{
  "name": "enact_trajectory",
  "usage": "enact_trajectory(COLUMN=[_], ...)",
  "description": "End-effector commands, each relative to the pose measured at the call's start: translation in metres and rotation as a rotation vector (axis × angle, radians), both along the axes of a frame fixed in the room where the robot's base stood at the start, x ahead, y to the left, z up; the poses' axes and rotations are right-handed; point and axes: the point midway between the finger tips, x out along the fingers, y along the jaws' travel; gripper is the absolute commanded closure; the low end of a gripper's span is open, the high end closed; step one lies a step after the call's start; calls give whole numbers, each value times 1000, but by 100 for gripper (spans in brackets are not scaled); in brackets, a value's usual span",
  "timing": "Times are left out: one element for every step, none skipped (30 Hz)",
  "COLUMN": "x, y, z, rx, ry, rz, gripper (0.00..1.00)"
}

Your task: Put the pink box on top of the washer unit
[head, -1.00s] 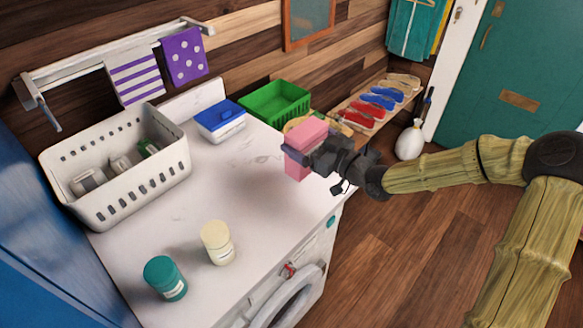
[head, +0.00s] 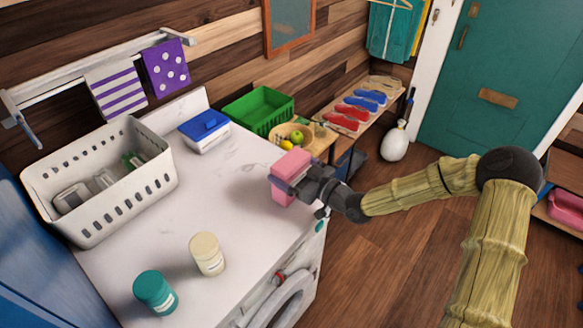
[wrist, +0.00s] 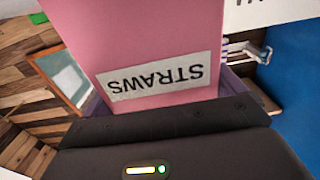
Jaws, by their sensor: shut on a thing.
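My gripper (head: 292,184) is shut on the pink box (head: 291,165), near the right edge of the washer unit's (head: 225,195) white top. The box is upright and over the top; I cannot tell whether it touches the surface. In the wrist view the pink box (wrist: 140,40) fills the upper middle, and its white label reads "STRAWS" upside down. The washer's round door shows at the bottom of the head view.
On the washer top stand a white basket (head: 160,180), a blue-lidded tub (head: 204,131), a cream jar (head: 206,254) and a teal jar (head: 155,292). A green crate (head: 257,108) and a fruit bowl (head: 290,140) lie beyond. The middle of the top is clear.

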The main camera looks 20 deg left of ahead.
Motion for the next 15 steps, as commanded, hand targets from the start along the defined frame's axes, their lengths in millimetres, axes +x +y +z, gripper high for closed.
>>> enact_trajectory(x=[0,0,0,0,0,0,0,0,0,0,0,0,0,0,0], y=[0,0,0,0,0,0,0,0,0,0,0,0,0,0,0], z=[1,1,1,1,1,0,-1,-2,-3,-2,-2,-2,-2,-2,-2], rx=[1,0,0,1,1,1,1,1,0,0,0,0,0,0,0], ry=[-1,-2,-2,-1,-1,-1,-1,-1,-1,-1,-1,-1,-1,-1,-1], rz=[0,0,0,0,0,0,0,0,0,0,0,0,0,0,0], gripper=[31,31,31,31,31,31,31,31,3,0,0,0,0,0,0])
